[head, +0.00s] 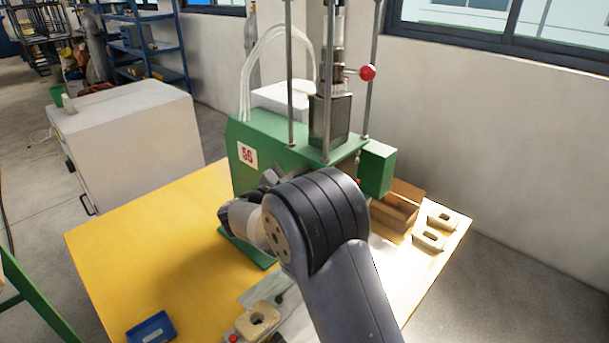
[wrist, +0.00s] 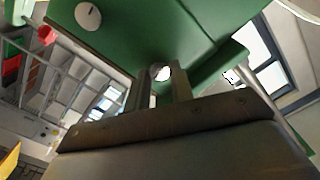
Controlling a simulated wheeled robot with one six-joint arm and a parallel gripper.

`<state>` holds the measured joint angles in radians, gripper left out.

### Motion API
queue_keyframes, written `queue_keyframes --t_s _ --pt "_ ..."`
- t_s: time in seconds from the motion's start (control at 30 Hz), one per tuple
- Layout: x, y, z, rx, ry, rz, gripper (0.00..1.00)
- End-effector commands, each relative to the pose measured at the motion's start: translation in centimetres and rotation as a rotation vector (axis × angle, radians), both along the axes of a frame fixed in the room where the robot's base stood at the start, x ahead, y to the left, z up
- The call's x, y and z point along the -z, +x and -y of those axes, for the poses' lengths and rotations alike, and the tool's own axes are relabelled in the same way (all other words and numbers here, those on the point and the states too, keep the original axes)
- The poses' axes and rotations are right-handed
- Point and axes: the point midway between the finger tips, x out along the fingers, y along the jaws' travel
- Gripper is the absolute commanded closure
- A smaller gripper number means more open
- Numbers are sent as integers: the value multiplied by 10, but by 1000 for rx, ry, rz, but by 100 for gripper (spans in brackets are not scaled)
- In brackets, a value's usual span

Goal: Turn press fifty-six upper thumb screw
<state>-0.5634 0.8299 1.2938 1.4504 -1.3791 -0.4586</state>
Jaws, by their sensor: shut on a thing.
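The green press (head: 272,128) carries a label with the number 56 and stands on the yellow table. In the wrist view its green underside (wrist: 150,35) fills the top. A small round shiny thumb screw (wrist: 160,70) shows there, between the tips of my gripper (wrist: 158,82). The two fingers point up at the press and are shut on the screw. In the head view my arm covers the screw and most of the gripper. I cannot tell how far the screw is turned.
A red ball handle (head: 368,73) sticks out at the press's upper right. A brown box (head: 400,207) and pale parts (head: 430,239) lie to the right. A blue tray (head: 151,328) and another pale part (head: 258,319) are in front. The yellow table (head: 150,250) is clear at left.

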Motion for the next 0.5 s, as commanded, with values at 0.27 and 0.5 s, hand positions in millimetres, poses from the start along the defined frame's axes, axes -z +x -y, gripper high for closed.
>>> queue_keyframes --t_s 0.27,0.5 --pt "1 0 0 -1 -5 -6 100" --pt "1 0 0 -1 -5 -6 70"
